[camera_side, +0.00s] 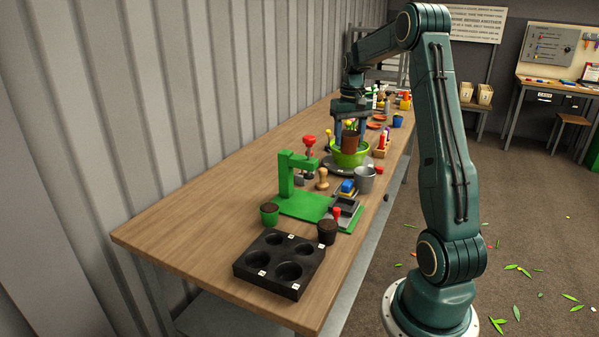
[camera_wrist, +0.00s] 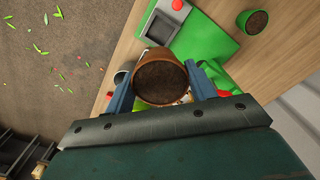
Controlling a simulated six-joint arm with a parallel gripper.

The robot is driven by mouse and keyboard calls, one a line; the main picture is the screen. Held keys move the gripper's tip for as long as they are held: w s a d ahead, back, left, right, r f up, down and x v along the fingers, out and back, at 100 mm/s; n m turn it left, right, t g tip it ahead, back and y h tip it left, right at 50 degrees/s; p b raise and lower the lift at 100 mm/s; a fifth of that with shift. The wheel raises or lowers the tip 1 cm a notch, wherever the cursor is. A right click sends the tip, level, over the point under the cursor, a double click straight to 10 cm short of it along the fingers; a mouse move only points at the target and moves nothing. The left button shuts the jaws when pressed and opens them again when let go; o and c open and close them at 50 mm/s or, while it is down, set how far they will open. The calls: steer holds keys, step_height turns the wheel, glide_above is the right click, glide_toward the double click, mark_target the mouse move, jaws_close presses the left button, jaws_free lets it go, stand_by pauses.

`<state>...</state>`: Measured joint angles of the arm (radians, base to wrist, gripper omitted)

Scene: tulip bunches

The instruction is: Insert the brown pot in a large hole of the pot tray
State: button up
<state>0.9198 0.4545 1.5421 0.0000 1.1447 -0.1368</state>
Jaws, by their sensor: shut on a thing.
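The brown pot (camera_wrist: 160,62) is filled with dark soil and sits upright between the two blue fingers of my gripper (camera_wrist: 161,88), which is shut on it. In the side view the brown pot (camera_side: 350,141) is held by my gripper (camera_side: 349,138) over or just in front of a green bowl; I cannot tell the gap beneath it. The black pot tray (camera_side: 266,285) lies at the near end of the bench, far from my gripper. It has several round holes of differing sizes, which look empty, with small white labels.
A green pot with soil (camera_side: 269,216) and a small dark pot (camera_side: 327,235) stand by the tray's far side. A green press (camera_side: 299,203), a grey metal pail (camera_side: 365,180) and the green bowl (camera_side: 349,158) stand between the tray and my gripper. The bench's left side is clear.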

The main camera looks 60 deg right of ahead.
steer(key=shift+w, duration=0.1)
steer(key=w+a+f+n, duration=0.1)
steer(key=a+f+n, duration=0.2)
steer(key=a, duration=1.4)
steer(key=w+a+f+n, duration=0.1)
steer(key=a+f+n, duration=0.2)
steer(key=a, duration=1.4)
step_height(320, 180, down, 5)
steer(key=shift+r, duration=0.15)
steer(key=shift+f, duration=2.9)
steer(key=shift+f, duration=1.9)
steer(key=o, duration=1.2)
